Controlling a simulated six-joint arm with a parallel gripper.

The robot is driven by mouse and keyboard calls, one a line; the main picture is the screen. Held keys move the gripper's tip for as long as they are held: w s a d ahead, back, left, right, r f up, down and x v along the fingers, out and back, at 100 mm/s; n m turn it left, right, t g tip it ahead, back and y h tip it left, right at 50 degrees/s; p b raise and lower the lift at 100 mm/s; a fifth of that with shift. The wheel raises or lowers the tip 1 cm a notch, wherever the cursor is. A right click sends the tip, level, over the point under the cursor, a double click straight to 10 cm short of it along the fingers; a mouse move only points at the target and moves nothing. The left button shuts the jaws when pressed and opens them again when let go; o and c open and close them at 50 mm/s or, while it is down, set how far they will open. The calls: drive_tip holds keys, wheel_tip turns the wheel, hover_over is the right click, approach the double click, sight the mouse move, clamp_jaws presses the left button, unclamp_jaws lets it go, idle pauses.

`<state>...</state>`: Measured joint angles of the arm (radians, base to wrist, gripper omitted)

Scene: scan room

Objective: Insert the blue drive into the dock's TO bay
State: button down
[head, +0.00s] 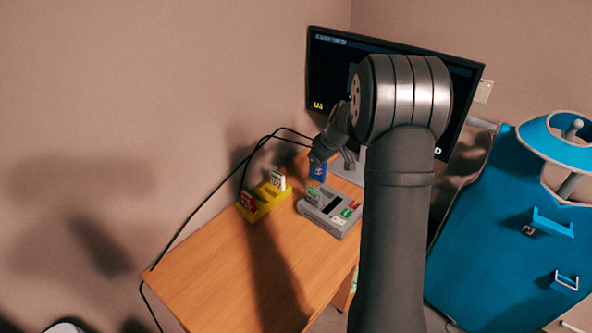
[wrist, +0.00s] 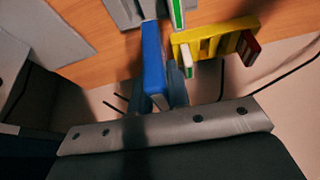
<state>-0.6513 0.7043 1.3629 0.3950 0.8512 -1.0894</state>
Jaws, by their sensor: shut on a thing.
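The blue drive (head: 318,171) is held in my gripper (head: 320,158), above the far end of the grey dock. In the wrist view the blue drive (wrist: 153,60) stands between the fingers of my gripper (wrist: 155,92). The jaws are shut on it. Part of the dock (wrist: 118,12) shows at the top of the wrist view. The bay labels are too small to read.
A yellow rack (head: 262,207) left of the dock holds a few drives, one red (head: 247,200). A monitor (head: 335,75) stands behind on a stand, near my arm. Black cables (head: 215,205) run along the wall. The desk's front (head: 215,270) is clear.

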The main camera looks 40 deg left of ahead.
drive_tip(key=shift+w+d+f, duration=0.3)
drive_tip(key=shift+w+f, duration=0.15)
drive_tip(key=shift+f, duration=0.85)
drive_tip(key=shift+w+d+f, duration=0.25)
drive_tip(key=shift+w+f, duration=0.15)
drive_tip(key=shift+f, duration=0.85)
drive_tip(key=shift+w+d+f, duration=0.3)
drive_tip(key=shift+w+f, duration=0.15)
drive_tip(key=shift+f, duration=0.85)
drive_tip(key=shift+f, duration=1)
drive_tip(key=c, duration=1.1)
unclamp_jaws()
drive_tip(key=shift+r, duration=3.45)
drive_tip(key=shift+f, duration=3.15)
